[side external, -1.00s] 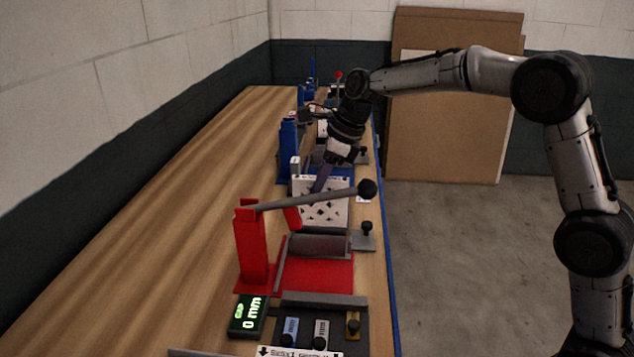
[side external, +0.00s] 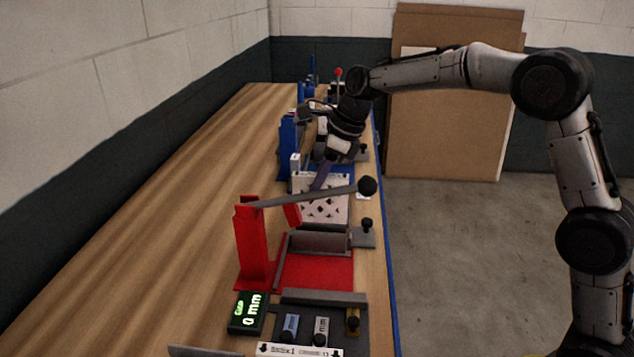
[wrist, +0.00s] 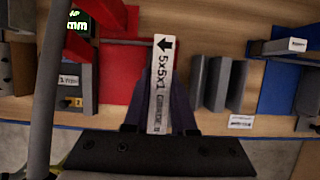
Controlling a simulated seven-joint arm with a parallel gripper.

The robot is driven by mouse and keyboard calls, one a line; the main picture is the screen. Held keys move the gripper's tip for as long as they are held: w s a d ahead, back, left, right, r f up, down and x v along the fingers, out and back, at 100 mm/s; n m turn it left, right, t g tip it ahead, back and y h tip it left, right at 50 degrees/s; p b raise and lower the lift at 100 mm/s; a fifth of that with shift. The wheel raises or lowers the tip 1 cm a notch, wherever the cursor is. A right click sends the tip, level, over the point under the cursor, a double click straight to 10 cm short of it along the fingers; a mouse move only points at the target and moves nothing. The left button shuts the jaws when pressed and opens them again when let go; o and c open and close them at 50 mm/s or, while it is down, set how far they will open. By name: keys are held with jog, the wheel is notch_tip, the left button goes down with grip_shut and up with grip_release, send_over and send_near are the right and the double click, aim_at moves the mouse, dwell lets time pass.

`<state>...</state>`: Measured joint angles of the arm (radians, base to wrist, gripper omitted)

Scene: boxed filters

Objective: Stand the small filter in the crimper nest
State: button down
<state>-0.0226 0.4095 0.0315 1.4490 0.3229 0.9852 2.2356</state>
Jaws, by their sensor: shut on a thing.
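The small filter (side external: 320,209), a white panel with a diamond lattice, is upright in the side view. In the wrist view its white edge label reads 5x5x1 (wrist: 163,82). My gripper (side external: 321,178), with dark purple fingers, is shut on it; the fingers show on both sides of the label in the wrist view (wrist: 158,115). The red crimper (side external: 252,240) stands nearer the side camera, its grey-walled nest (side external: 318,242) on a red base. The filter appears beyond this nest; the lever partly crosses in front. Whether the filter's bottom touches anything is hidden.
The lever's black knob (side external: 367,186) stands near the filter's right side. Grey upright plates (wrist: 215,84) are right of the filter in the wrist view. A blue crimper (side external: 289,145) stands farther back. A display (side external: 249,313) reads 0 mm. The bench's left side is clear.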

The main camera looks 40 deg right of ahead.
aim_at(312, 219)
jog(key=shift+f, duration=0.95)
jog(key=shift+f, duration=0.3)
jog(key=shift+f, duration=0.8)
dwell(0.4)
jog(key=shift+f, duration=0.35)
jog(key=shift+f, duration=0.4)
jog(key=shift+f, duration=0.35)
jog(key=shift+f, duration=0.35)
jog(key=c, duration=0.7)
grip_release()
